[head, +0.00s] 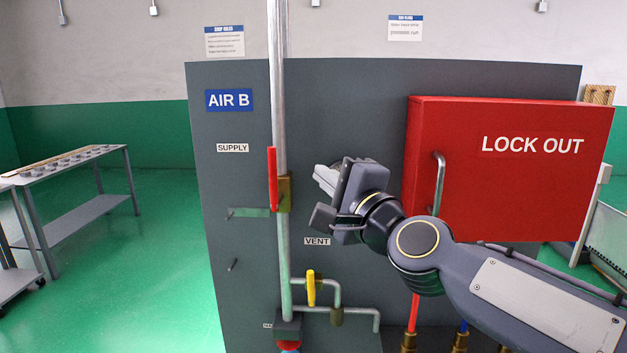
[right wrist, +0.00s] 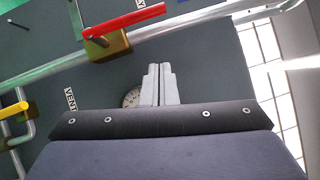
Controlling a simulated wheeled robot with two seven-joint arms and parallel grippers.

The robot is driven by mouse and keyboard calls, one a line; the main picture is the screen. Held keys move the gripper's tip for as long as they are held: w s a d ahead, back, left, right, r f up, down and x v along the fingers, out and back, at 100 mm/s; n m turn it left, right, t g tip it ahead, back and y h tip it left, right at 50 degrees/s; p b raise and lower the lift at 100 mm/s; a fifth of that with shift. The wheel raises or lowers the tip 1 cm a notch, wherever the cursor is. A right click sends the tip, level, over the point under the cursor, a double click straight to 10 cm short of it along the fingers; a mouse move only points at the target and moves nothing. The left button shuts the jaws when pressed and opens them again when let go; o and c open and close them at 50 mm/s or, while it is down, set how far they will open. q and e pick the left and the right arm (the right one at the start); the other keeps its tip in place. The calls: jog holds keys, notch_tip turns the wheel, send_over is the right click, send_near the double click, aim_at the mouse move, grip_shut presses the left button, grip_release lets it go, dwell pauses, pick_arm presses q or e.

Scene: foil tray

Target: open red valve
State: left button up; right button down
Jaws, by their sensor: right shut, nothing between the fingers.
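The red valve's lever (head: 272,180) stands upright, in line with the vertical pipe, on a brass body (head: 284,194) below the SUPPLY label. In the right wrist view the red lever (right wrist: 124,20) and its brass body (right wrist: 107,46) are at the upper left. My right gripper (head: 325,179) is to the right of the valve, in front of the panel, apart from the lever. In the right wrist view its fingers (right wrist: 160,68) are closed together and empty. They partly cover a round gauge (right wrist: 131,98). My left gripper is out of view.
A yellow lever (head: 311,288) sits on the lower piping. The silver pipe (head: 279,110) runs up the grey panel (head: 235,180). A red LOCK OUT box (head: 520,190) with a handle juts out at right. A workbench (head: 75,160) stands far left; green floor is open between.

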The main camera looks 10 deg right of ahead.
jog(key=r+v, duration=0.1)
jog(key=v, duration=0.5)
jog(key=shift+s+a+f, duration=0.2)
jog(key=shift+s, duration=0.25)
jog(key=s+d+f+n+g, duration=0.1)
jog(key=s+f+n+g, duration=0.3)
jog(key=f, duration=0.7)
jog(key=s+d+f+n+g+h, duration=0.1)
jog(key=s+f+n+g, duration=0.3)
jog(key=s+f, duration=0.5)
jog(key=s+d+f+n+g+h, duration=0.1)
jog(key=s+d+f+n+g, duration=0.2)
jog(key=f, duration=1)
jog(key=s+n+g, duration=0.2)
jog(key=s+n, duration=0.1)
jog(key=n, duration=0.1)
jog(key=shift+s, duration=0.15)
jog(key=shift+d+f, duration=0.1)
